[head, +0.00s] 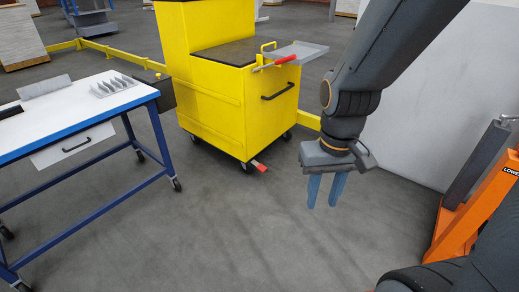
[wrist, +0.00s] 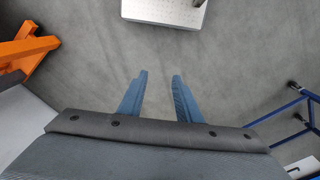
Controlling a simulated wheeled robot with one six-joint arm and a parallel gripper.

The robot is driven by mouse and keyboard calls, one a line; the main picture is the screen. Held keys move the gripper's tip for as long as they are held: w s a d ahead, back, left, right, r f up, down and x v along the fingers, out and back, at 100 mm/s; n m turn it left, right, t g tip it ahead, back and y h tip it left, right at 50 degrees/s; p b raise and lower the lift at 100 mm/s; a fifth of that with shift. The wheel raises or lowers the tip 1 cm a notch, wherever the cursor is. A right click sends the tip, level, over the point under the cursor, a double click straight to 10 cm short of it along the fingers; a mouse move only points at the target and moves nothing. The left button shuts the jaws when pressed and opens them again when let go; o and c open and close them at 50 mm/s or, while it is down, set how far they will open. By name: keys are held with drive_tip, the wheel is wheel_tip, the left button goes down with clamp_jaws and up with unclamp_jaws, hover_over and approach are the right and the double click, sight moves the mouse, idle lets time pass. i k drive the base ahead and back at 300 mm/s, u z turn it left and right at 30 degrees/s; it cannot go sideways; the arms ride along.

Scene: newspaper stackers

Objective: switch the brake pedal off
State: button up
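A small red brake pedal (head: 259,166) sticks out beside a front caster wheel (head: 247,167) at the foot of the yellow cart (head: 215,115) in the head view. It lies close to the floor; its exact tilt is too small to tell. My gripper (head: 325,204) points down over the floor, to the right of the pedal and clear of it. Its two blue fingers are apart with nothing between them. The wrist view shows the open fingers (wrist: 159,77) over bare floor. The pedal does not show in the wrist view.
A blue-framed table (head: 75,118) on casters stands left of the cart. A tray with a red handle (head: 286,60) juts from the cart's top. An orange lift (head: 470,215) stands at the right by a white panel (head: 425,110). The floor before the cart is clear.

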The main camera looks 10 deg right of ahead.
sight(261, 167)
drive_tip(key=k, duration=0.65)
drive_tip(key=u, duration=0.6)
drive_tip(key=i, duration=1.95)
drive_tip(key=z, duration=0.9)
